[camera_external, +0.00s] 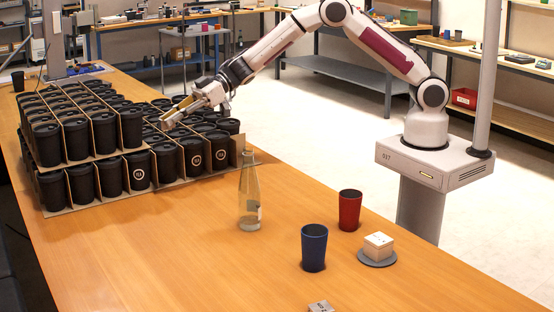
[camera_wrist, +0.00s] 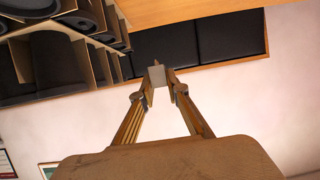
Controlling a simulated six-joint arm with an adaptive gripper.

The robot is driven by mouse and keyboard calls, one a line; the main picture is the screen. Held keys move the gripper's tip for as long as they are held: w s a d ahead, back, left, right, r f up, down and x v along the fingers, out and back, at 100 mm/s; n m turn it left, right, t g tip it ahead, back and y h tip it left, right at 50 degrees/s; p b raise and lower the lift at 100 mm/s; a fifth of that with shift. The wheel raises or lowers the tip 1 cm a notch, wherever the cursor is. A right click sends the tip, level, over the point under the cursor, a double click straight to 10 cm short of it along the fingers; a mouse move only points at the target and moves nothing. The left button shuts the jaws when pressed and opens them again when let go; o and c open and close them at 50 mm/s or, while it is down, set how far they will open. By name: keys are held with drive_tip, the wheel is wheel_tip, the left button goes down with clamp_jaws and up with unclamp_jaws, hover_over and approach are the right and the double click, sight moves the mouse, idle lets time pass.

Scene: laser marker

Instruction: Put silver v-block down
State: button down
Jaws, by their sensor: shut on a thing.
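My gripper (camera_external: 170,119) is over the right part of the crowd of black cups in the external view. In the wrist view my gripper (camera_wrist: 158,90) is shut on a small grey block, the silver v-block (camera_wrist: 158,76), held between its fingertips. Its V shape cannot be made out, and in the external view it is too small to tell from the fingers. The wrist view is tilted, so the gap between block and cups is unclear.
Black cups in cardboard dividers (camera_external: 100,150) fill the table's (camera_external: 160,245) far left. A glass bottle (camera_external: 250,200), blue cup (camera_external: 314,248), red cup (camera_external: 349,210), pale box (camera_external: 378,244) on a grey disc (camera_external: 377,260) and small block (camera_external: 320,307) stand nearer. The front left is clear.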

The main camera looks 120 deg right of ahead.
wheel_tip(320, 180, up, 6)
drive_tip(key=shift+w+a+f, duration=0.1)
drive_tip(key=shift+a, duration=0.05)
drive_tip(key=w+a+r, duration=0.1)
drive_tip(key=w+a, duration=0.3)
drive_tip(key=a, duration=0.7)
drive_tip(key=w+a+r, duration=0.2)
drive_tip(key=w+a, duration=0.2)
drive_tip(key=a, duration=0.6)
drive_tip(key=s+a+f, duration=0.2)
drive_tip(key=a+f, duration=0.1)
drive_tip(key=a, duration=1.2)
wheel_tip(320, 180, down, 18)
drive_tip(key=shift+f, duration=0.2)
drive_tip(key=shift+s+d, duration=0.1)
drive_tip(key=shift+f, duration=3.1)
drive_tip(key=shift+f, duration=0.15)
